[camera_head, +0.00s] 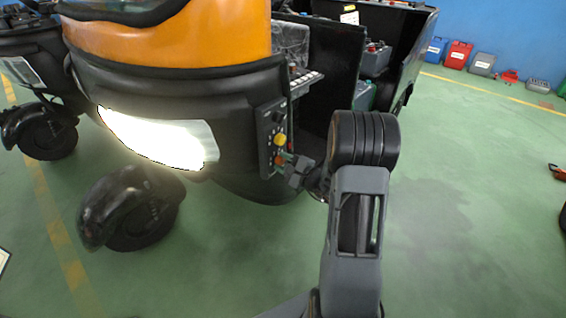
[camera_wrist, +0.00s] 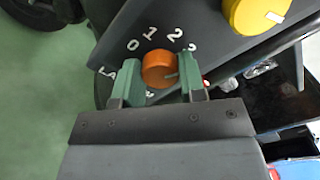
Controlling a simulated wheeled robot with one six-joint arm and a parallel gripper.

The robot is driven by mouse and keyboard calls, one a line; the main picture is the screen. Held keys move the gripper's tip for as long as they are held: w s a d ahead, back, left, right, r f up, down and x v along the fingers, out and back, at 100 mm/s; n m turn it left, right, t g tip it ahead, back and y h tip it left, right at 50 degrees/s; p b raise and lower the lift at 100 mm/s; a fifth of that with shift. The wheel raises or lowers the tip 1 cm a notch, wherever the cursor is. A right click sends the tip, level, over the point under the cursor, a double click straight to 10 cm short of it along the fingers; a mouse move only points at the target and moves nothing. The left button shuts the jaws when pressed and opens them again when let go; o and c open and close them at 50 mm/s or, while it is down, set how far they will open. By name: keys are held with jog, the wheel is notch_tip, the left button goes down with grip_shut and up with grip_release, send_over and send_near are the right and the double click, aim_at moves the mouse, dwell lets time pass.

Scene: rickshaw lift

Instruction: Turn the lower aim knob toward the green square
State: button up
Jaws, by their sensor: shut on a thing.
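The lower knob is orange (camera_wrist: 158,68) and sits on a dark panel with white digits around it, 0, 1, 2 and 3 among them. A thin mark on its face points right. My gripper (camera_wrist: 162,82) has its two green fingertips on either side of the orange knob, shut on it. In the head view, my gripper (camera_head: 290,162) reaches the low part of the side panel (camera_head: 265,135), and the orange knob (camera_head: 279,160) shows beside it. I cannot make out a green square in either view.
A larger yellow knob (camera_wrist: 257,12) is above and right of the orange one in the wrist view. The rickshaw's lit headlamp (camera_head: 155,138) and front wheel (camera_head: 130,208) are left of the panel. Green floor (camera_head: 460,210) is open to the right.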

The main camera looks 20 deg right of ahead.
jog(key=m+p, duration=0.1)
jog(key=m, duration=0.2)
jog(key=shift+m, duration=0.3)
jog(key=shift+m+p, duration=0.65)
jog(key=shift+m, duration=1.25)
jog(key=o, duration=0.9)
jog(key=p+v, duration=0.1)
jog(key=v, duration=1.3)
